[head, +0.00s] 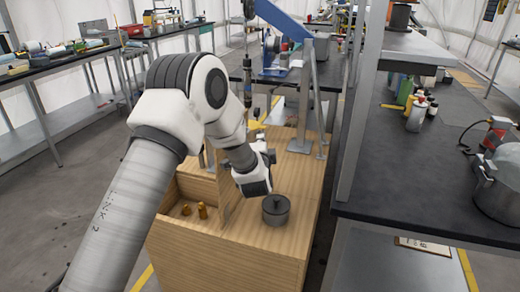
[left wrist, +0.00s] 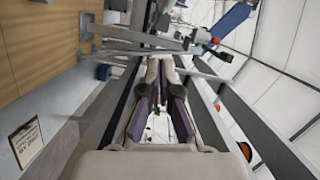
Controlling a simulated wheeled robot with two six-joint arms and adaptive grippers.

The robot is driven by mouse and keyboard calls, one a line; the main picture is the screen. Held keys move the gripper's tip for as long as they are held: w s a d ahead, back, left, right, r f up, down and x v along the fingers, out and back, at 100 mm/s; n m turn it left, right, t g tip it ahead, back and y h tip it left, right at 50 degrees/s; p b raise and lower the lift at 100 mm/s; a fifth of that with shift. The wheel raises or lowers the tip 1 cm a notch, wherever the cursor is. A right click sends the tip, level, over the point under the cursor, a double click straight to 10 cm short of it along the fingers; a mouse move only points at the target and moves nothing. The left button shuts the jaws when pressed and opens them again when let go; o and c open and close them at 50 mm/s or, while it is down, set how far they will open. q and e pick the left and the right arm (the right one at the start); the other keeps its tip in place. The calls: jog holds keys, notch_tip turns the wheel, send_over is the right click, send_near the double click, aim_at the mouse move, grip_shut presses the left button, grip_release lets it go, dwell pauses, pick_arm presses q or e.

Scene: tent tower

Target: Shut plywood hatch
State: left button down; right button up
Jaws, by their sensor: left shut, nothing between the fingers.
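A plywood box (head: 215,262) stands in front of me, with an open compartment at its left. Several small brass pieces (head: 202,211) lie inside. My left gripper (head: 268,162) is over the box top, right of the panel, shut and empty. Its arm hides part of the compartment and panel. The left wrist view shows the shut fingers (left wrist: 160,85) with nothing between them. My right gripper is not in view.
A dark workbench (head: 390,185) with bottles (head: 418,113) and a steel pot (head: 500,185) is at the right. Another bench (head: 60,68) runs along the left.

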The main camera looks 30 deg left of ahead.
pick_arm(q)
jog(key=a, duration=0.4)
jog(key=shift+s+f, duration=0.2)
jog(key=shift+f, duration=0.15)
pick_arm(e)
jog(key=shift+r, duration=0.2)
